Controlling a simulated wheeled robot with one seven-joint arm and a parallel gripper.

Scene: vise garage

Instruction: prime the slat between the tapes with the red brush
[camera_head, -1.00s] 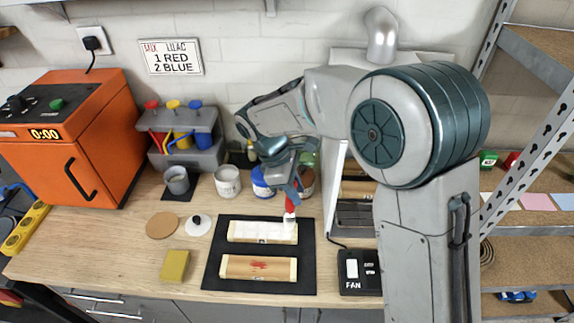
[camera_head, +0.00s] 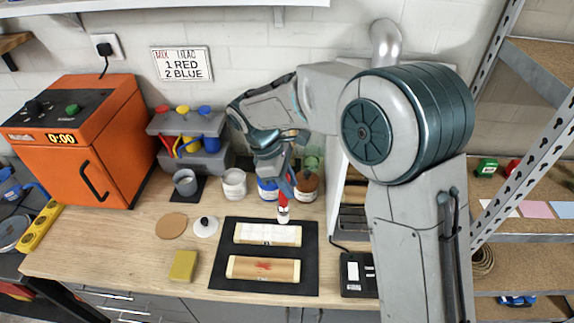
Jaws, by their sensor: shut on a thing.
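My gripper (camera_head: 283,182) is shut on the red brush (camera_head: 283,201) and holds it upright with its pale bristles pointing down. The bristles are just behind the right part of the upper slat (camera_head: 267,235); I cannot tell whether they touch anything. The upper slat looks white over most of its length, with tan ends. The lower slat (camera_head: 245,267) is bare tan wood with a red mark in its middle and pale ends. Both lie on a black mat (camera_head: 228,283). The tapes are too small to make out clearly.
Behind the mat stand a white can (camera_head: 233,184), a blue-labelled can (camera_head: 267,190) and a brown can (camera_head: 306,188). A yellow sponge-like block (camera_head: 183,265) lies left of the mat. A fan switch box (camera_head: 357,274) is at its right.

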